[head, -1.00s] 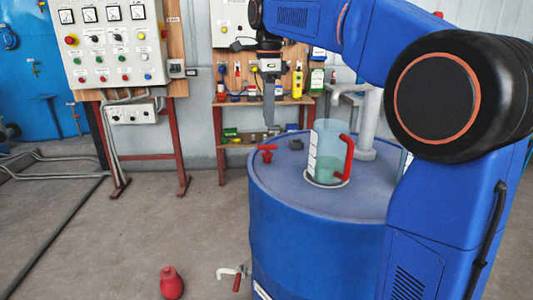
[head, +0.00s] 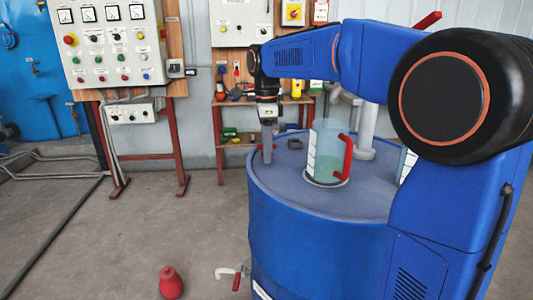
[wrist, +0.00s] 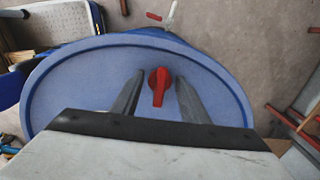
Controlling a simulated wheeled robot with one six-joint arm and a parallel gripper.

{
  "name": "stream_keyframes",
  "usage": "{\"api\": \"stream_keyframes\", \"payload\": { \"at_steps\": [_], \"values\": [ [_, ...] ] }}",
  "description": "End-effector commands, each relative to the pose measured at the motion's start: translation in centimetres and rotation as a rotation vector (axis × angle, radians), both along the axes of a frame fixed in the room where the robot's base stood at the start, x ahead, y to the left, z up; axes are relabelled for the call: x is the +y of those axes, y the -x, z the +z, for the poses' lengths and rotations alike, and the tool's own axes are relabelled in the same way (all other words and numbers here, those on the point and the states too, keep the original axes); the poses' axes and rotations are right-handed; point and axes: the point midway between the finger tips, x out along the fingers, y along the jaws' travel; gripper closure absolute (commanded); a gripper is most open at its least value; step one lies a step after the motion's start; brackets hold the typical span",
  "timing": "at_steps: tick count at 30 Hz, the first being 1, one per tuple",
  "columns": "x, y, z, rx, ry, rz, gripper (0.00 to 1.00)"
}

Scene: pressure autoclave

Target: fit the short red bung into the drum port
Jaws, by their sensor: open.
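A red piece with a rounded head and a stubby arm, which looks like the bung, shows in the wrist view (wrist: 160,84) on the lid of the blue drum (head: 320,245). My gripper (head: 267,150) points down over the lid's left side. Its two open fingers lie on either side of the red piece in the wrist view, with gaps showing. I cannot tell how high the tips are above the lid. In the head view the gripper hides the red piece. A small dark fitting (head: 295,144) on the lid may be the port; I cannot be sure.
A clear jug with a red handle (head: 328,160) stands on the lid right of my gripper. A pale pipe (head: 366,130) rises behind it. A side tap (head: 230,272) juts from the drum. A red bulb-shaped object (head: 171,283) stands on the floor. The left floor is mostly open.

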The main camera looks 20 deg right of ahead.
Motion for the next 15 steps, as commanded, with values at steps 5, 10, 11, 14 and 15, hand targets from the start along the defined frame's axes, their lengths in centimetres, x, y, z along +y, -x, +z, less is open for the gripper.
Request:
{"api": "stream_keyframes", "payload": {
  "at_steps": [5, 10, 11, 14, 15],
  "values": [
    [-0.01, 0.0, -0.3, 0.0, 0.0, 0.0, 0.59],
    [-0.01, 0.0, -0.28, 0.0, 0.0, 0.0, 0.74],
    [-0.01, 0.0, -0.28, 0.0, 0.0, 0.0, 0.81],
    [-0.01, 0.0, -0.27, 0.0, 0.0, 0.0, 0.93],
    [-0.01, 0.0, -0.27, 0.0, 0.0, 0.0, 0.93]
  ]
}}
